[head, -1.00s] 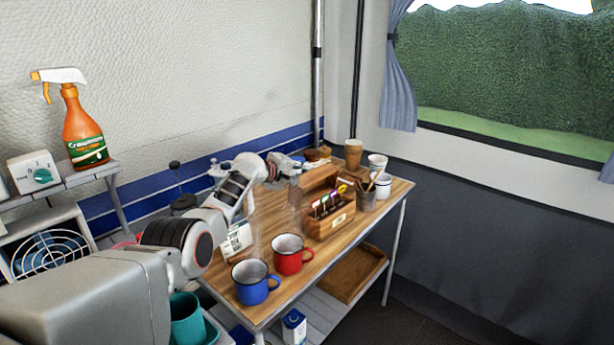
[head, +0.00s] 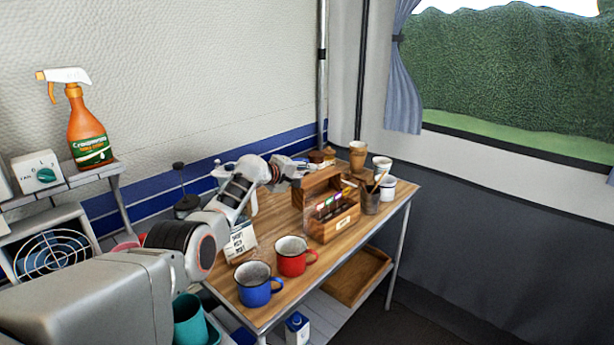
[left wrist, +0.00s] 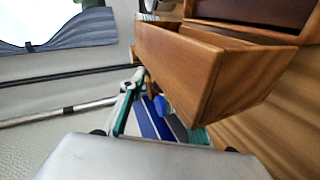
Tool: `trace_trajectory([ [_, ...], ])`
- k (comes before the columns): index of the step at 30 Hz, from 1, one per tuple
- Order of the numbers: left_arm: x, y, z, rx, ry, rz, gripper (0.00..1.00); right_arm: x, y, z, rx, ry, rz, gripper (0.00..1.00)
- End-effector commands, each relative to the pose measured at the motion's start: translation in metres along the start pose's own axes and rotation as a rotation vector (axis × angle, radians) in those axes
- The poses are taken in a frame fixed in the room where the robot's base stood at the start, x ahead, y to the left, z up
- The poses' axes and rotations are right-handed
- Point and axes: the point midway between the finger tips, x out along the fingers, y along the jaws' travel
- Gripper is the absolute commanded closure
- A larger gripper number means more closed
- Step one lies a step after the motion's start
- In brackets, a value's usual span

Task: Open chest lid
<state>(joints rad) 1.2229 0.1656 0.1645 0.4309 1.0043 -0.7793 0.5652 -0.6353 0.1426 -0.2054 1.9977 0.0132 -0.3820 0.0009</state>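The wooden chest (head: 334,228) stands on the wooden table, with small colorful-topped items showing in its open front. Its lid (head: 318,185) stands raised at the back, tilted up from the box. My left gripper (head: 291,170) is beside the raised lid, on its left and rear side. Its fingers are small and partly hidden there, so I cannot tell their opening or whether they touch the lid. My right gripper is not in view.
A red mug (head: 292,257) and a blue mug (head: 254,285) stand at the table's front left. A utensil cup (head: 370,202), a white mug (head: 388,187) and stacked cups (head: 357,157) are right of and behind the chest. A small sign (head: 241,240) stands beneath my arm.

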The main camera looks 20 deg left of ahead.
Motion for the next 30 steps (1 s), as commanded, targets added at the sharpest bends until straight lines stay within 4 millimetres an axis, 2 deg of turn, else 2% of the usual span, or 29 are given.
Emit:
trace_trajectory([
  [5, -0.004, 0.011, -0.003, 0.001, 0.001, 0.004, 0.67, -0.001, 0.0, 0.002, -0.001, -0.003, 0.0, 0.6],
  [13, -0.023, 0.057, -0.013, 0.004, 0.003, 0.005, 0.67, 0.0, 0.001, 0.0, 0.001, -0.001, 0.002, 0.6],
  [18, -0.032, 0.078, -0.018, 0.002, 0.002, 0.002, 0.67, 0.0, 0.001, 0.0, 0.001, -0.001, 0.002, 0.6],
  [24, -0.037, 0.09, -0.021, 0.001, 0.001, 0.0, 0.67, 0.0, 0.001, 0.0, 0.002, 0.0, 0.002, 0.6],
  [30, -0.038, 0.09, -0.021, 0.0, 0.001, -0.001, 0.67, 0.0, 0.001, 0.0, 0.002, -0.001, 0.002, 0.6],
])
